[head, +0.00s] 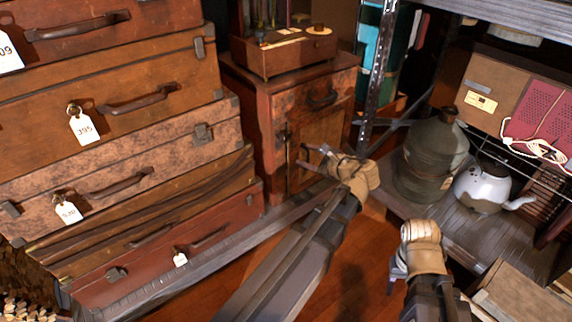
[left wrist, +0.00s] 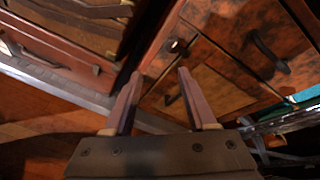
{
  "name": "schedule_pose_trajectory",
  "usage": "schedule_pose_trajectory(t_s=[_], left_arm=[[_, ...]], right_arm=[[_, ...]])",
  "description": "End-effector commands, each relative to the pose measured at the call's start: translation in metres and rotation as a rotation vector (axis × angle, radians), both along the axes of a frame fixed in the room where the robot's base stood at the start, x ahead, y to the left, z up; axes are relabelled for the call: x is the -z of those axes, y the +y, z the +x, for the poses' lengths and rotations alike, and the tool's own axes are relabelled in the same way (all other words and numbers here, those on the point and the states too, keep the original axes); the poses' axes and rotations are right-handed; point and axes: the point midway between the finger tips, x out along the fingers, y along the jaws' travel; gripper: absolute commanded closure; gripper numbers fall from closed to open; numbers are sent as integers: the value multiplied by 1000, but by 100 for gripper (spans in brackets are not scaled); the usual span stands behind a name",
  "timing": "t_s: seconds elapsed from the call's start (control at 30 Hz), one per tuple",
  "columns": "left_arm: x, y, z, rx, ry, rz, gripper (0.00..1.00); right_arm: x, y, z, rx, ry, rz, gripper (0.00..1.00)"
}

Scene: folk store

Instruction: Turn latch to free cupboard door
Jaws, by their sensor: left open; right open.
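The wooden cupboard has a panelled door (head: 324,144) below a drawer with a dark handle (head: 321,98). The door looks closed, and its panel also shows in the left wrist view (left wrist: 207,86). My left gripper (head: 312,157) is open and empty in front of the door. In the left wrist view its fingertips (left wrist: 159,73) point toward the fitting, apparently short of it. My right gripper (head: 399,264) is open, low at the right, away from the cupboard.
Stacked suitcases (head: 120,105) with tags stand close left of the cupboard. A wooden box (head: 285,52) sits on top of it. A metal rack post (head: 377,75) rises at its right. A grey canister (head: 431,158) and a white kettle (head: 482,188) stand on the right shelf.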

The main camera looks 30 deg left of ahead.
Motion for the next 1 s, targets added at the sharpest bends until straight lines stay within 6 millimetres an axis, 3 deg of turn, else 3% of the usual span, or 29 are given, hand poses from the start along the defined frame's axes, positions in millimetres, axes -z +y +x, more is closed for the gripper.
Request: schedule_pose_trajectory(t_s=[0.03,0.2,0.33,0.5,0.77,1.0], left_arm=[[27,9,9,18,30,66,43],[41,32,27,72,143,286,43],[47,43,36,92,216,411,43],[48,49,43,105,275,502,43],[44,52,45,107,292,529,43],[45,80,57,103,292,527,43]], right_arm=[[37,0,0,0,0,0,50],[85,0,0,-1,-1,-1,50],[109,0,0,-1,-1,-1,50],[124,0,0,-1,-1,-1,50],[125,0,0,-1,-1,-1,50],[125,0,0,-1,-1,-1,50]])
